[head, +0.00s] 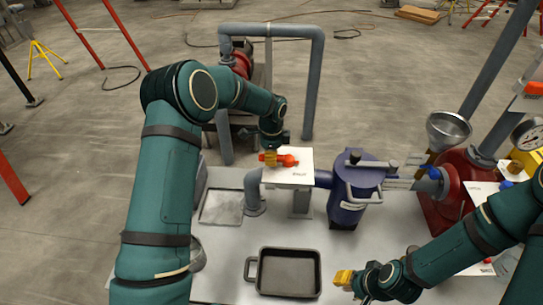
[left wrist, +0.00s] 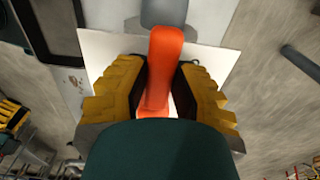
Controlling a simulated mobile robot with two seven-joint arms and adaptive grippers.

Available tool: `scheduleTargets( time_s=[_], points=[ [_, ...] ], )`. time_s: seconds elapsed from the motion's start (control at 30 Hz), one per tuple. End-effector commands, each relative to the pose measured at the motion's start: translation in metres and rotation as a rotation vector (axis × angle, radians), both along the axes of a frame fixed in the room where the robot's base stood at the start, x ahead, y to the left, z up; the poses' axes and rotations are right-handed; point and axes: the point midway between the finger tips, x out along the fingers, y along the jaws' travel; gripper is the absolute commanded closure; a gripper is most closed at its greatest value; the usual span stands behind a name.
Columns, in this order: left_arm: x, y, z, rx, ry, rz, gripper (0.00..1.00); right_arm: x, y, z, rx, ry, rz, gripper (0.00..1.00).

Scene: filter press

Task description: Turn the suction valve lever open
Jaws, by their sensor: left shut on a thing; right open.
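The orange suction valve lever (head: 289,161) is on a pipe at the back of the table, above a white label plate (head: 296,178). In the left wrist view the lever (left wrist: 166,55) runs between the two yellow fingers, in front of the white plate (left wrist: 105,60). My left gripper (head: 268,158) is shut on the lever. The left wrist view shows the gripper (left wrist: 160,95) with one finger on each side of it. The valve body is mostly hidden by the plate and gripper. My right gripper (head: 342,278) is open and empty, low over the table's front.
A dark blue filter housing (head: 348,212) with a bar handle stands right of the valve. A red pump body (head: 450,205), a metal funnel (head: 448,128) and a gauge (head: 528,133) are at the right. A black tray (head: 262,252) and a flat metal tray (head: 221,207) lie on the table (head: 232,262).

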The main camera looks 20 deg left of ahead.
Motion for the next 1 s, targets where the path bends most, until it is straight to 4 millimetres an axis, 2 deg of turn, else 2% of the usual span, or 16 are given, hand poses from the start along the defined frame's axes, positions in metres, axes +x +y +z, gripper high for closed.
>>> scheduleTargets(
  time_s=[0.07,0.1,0.17,0.57,0.67,1.0],
  points=[
    [-0.001,0.000,-0.003,0.000,0.005,-0.002,1.00,0.000,0.000,0.000,0.000,0.000,0.000,0.53],
    [-0.001,0.000,-0.003,0.000,0.005,-0.002,0.62,0.000,0.000,0.000,0.000,0.000,0.000,0.53],
    [-0.001,0.000,-0.003,0.000,0.004,-0.001,0.43,0.000,0.000,0.000,0.000,0.000,0.000,0.53],
    [0.000,0.000,0.005,0.000,-0.001,0.001,0.43,0.000,0.000,0.000,0.000,0.000,0.000,0.53],
    [0.000,0.000,0.017,0.000,-0.002,0.000,0.43,0.000,0.000,0.000,0.000,0.000,0.000,0.53],
    [0.000,0.000,0.085,0.000,-0.002,0.001,0.43,0.000,0.000,0.000,0.000,0.000,0.000,0.53]
  ],
)
